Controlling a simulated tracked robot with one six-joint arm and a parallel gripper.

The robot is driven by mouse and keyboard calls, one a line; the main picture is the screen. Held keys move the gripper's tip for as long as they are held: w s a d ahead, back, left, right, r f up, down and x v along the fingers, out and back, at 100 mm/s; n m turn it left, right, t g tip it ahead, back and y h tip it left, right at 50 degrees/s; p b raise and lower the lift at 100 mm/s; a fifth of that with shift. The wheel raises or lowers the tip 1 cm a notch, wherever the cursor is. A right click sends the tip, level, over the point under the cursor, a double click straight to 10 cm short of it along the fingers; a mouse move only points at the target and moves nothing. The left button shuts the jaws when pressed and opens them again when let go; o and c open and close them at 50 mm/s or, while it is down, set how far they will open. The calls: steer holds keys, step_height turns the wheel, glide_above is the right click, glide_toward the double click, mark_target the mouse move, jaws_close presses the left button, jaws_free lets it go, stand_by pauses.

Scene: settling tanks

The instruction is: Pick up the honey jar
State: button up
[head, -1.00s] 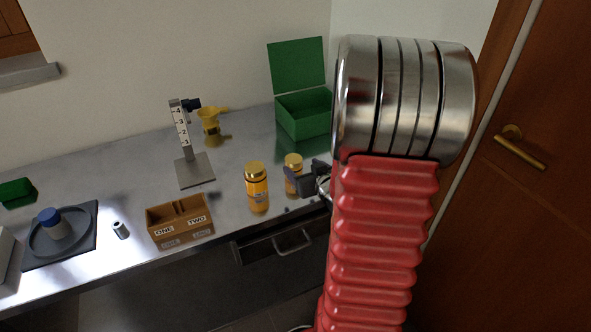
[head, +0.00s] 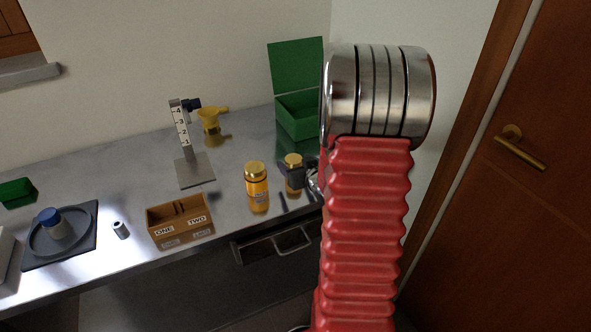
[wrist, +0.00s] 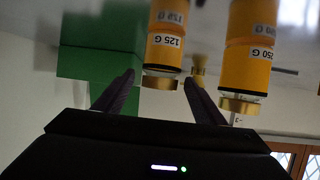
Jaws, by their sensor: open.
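Two amber jars with gold lids stand side by side on the steel counter. The left, larger jar (head: 256,182) reads 250 G in the wrist view (wrist: 247,66). The right, smaller jar (head: 293,160) reads 125 G in the wrist view (wrist: 165,52). Which one is the honey jar I cannot tell; no word for honey is readable. My gripper (head: 296,180) is at the smaller jar and hides most of its body in the head view. In the upside-down wrist view, my gripper (wrist: 160,88) is open, with the smaller jar showing between its dark fingers; contact is not visible.
A green open-lidded box (head: 300,115) stands behind the jars. A brown two-slot box (head: 180,218) is left, a numbered stand (head: 196,172) and yellow funnel (head: 209,122) behind. A drawer (head: 275,243) with a handle is below the counter's front edge.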

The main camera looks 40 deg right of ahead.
steer(key=shift+x, duration=1)
steer(key=shift+c, duration=0.6)
steer(key=c, duration=1.2)
steer(key=shift+o, duration=0.2)
steer(key=shift+r, duration=0.4)
steer(key=shift+c, duration=0.6)
step_height(320, 180, up, 9)
steer(key=shift+r, duration=0.15)
steer(key=shift+c, duration=0.2)
